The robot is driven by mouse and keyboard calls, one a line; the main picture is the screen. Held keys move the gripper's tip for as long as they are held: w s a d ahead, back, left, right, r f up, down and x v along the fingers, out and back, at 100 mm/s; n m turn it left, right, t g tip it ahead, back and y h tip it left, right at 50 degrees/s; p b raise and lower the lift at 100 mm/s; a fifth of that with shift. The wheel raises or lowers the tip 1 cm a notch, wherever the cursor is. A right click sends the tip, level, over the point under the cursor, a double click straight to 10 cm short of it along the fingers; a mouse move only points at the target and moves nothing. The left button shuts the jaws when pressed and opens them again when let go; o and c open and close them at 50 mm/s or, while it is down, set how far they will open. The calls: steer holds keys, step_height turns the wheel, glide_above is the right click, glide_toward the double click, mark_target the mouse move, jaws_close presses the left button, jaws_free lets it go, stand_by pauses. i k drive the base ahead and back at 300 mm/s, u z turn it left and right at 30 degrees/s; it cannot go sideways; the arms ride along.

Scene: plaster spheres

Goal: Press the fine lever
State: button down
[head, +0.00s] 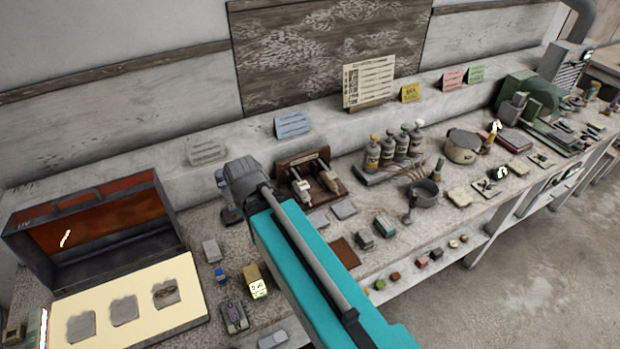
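No lever marked "fine" can be made out at this size. A brown wooden stand (297,158) at the middle back of the bench carries two pale, handle-like parts, a left one (301,190) and a right one (329,180). I cannot tell whether either is the fine lever. My teal and grey arm rises from the bottom edge. Its grey joint ends just left of the stand, apart from it in the picture. My gripper's fingers do not show, so their opening and any contact are hidden.
An open case (100,215) with a cream panel (190,310) stands at left. Several bottles (388,150), a grey pot (425,192) and a green machine (540,120) stand to the right. Small blocks lie around my arm. Free floor (560,270) is at lower right.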

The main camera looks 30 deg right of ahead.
mark_target(302, 185)
steer(key=z, duration=0.8)
steer(key=k, duration=0.75)
steer(key=u, duration=0.05)
steer(key=i, duration=0.5)
steer(key=u, duration=0.1)
